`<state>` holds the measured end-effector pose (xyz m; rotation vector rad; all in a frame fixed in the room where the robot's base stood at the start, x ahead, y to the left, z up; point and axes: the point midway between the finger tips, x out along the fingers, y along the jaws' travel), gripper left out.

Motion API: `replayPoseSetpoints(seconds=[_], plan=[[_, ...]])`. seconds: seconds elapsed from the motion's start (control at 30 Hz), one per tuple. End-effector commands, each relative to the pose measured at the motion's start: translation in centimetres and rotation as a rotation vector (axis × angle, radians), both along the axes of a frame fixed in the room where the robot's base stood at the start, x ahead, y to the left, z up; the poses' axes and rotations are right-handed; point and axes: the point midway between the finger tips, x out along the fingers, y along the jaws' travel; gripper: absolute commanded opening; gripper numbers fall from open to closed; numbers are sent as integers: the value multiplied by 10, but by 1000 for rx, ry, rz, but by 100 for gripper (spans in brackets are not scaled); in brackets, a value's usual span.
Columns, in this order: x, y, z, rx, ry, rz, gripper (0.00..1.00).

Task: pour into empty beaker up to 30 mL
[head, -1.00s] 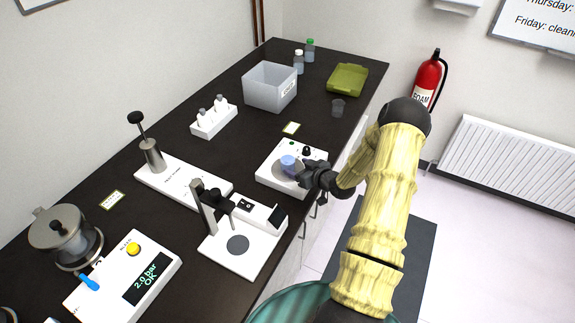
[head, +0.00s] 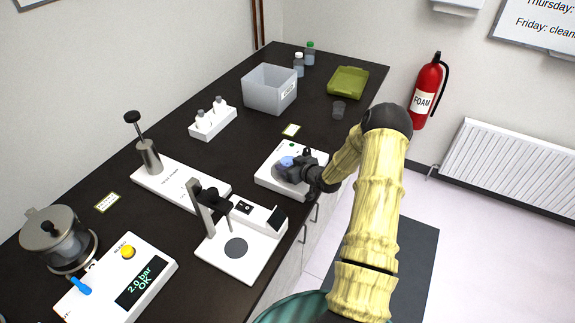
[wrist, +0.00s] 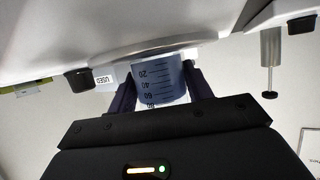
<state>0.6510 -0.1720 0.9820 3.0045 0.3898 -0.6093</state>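A beaker of blue liquid (head: 286,161) is at the white stirrer plate (head: 269,180) in the head view. My gripper (head: 295,165) is at its right side, with the fingers reaching around it. In the wrist view the beaker (wrist: 158,80), with a scale of 20 to 80, stands between my two fingers (wrist: 160,88), which lie close along both sides. Whether they press on it I cannot tell. It does not look clearly lifted off the plate. A clear, seemingly empty beaker (head: 338,111) stands at the bench's right edge, in front of the green tray.
The green tray (head: 332,95) and a grey bin (head: 252,97) stand at the back, with two bottles (head: 299,68) behind. Bare bench separates the plate from the clear beaker.

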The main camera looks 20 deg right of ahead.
Motion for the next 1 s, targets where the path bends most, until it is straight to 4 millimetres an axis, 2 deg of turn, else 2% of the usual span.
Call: replayPoseSetpoints(seconds=[0.03,0.13,0.2,0.7,1.0], plan=[[0,0,0,0,0,0,36],[0,0,0,0,0,0,16],[0,0,0,0,-1,0,8],[0,0,29,0,-1,0,8],[0,0,30,0,-1,0,8]])
